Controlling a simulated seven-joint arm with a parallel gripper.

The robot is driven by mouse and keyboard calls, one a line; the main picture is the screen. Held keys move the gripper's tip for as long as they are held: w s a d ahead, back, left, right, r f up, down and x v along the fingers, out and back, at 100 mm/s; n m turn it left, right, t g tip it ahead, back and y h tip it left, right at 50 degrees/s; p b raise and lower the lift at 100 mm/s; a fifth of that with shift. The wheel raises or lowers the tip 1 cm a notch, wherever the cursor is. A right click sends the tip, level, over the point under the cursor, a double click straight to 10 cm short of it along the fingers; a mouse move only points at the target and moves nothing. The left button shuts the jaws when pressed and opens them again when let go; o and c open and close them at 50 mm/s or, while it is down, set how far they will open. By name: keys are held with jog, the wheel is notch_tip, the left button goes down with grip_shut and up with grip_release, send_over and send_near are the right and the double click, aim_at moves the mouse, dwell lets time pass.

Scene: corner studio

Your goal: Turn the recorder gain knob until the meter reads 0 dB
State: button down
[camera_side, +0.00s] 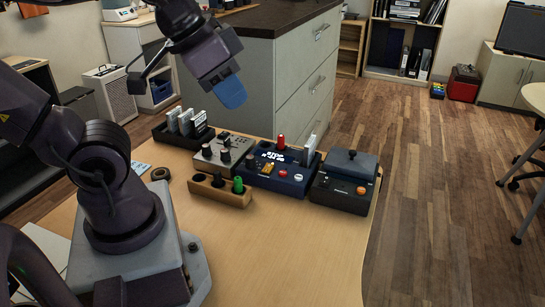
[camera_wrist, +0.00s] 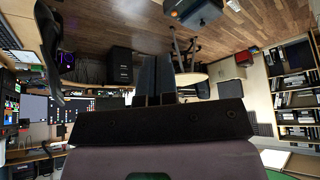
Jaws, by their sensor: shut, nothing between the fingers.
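My gripper (camera_side: 231,95) is raised above the back of the table, pointing down and to the right, clear of the devices. Its fingers (camera_wrist: 156,78) are together and empty in the wrist view. A grey box with dark knobs (camera_side: 222,152) stands on the table below it. The gain knob and meter reading are too small to make out.
A dark box with an orange button (camera_side: 344,197) stands at the table's right edge. A wooden holder with a green peg (camera_side: 222,193) is in front of the grey box. A black tray of cards (camera_side: 164,134) is at back left. The wooden table (camera_side: 290,255) is clear in front.

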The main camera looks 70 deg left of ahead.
dwell(0.4)
jog(key=c, duration=1.5)
grip_release()
jog(key=o, duration=0.6)
jog(key=w+a+f+g, duration=0.1)
jog(key=w+a+f+n+g, duration=0.1)
jog(key=f, duration=0.1)
jog(key=shift+a+f+n, duration=0.2)
jog(key=shift+a+n, duration=0.1)
jog(key=shift+a, duration=0.1)
jog(key=shift+o, duration=0.2)
jog(key=n+g, duration=0.3)
jog(key=n, duration=1.9)
send_near(250, 156)
jog(key=f, duration=0.9)
jog(key=shift+w+d+f, duration=0.1)
jog(key=shift+w+f, duration=0.1)
jog(key=shift+f, duration=0.05)
jog(key=shift+c, duration=0.2)
jog(key=c, duration=0.9)
